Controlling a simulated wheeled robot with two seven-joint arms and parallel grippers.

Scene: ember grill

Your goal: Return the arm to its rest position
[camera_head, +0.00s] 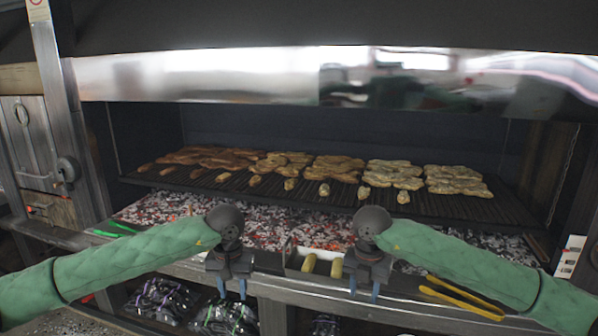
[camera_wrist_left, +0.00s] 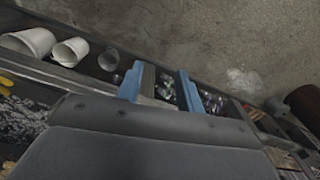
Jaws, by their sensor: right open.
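My left gripper (camera_head: 232,290) hangs with its blue fingers pointing down at the front ledge of the grill. In the left wrist view its two blue fingers (camera_wrist_left: 160,88) stand apart with nothing between them. My right gripper (camera_head: 363,290) hangs at the same height to the right, fingers down, apart and empty. Both green-sleeved arms are mine and reach in from the two sides.
A small tray (camera_head: 291,267) with yellowish pieces (camera_head: 309,263) sits between the grippers. Yellow tongs (camera_head: 462,299) lie at right, green tongs (camera_head: 118,229) at left. Meat (camera_head: 335,165) covers the grate (camera_head: 440,207) above glowing coals (camera_head: 270,230). White cups (camera_wrist_left: 30,42) show in the left wrist view.

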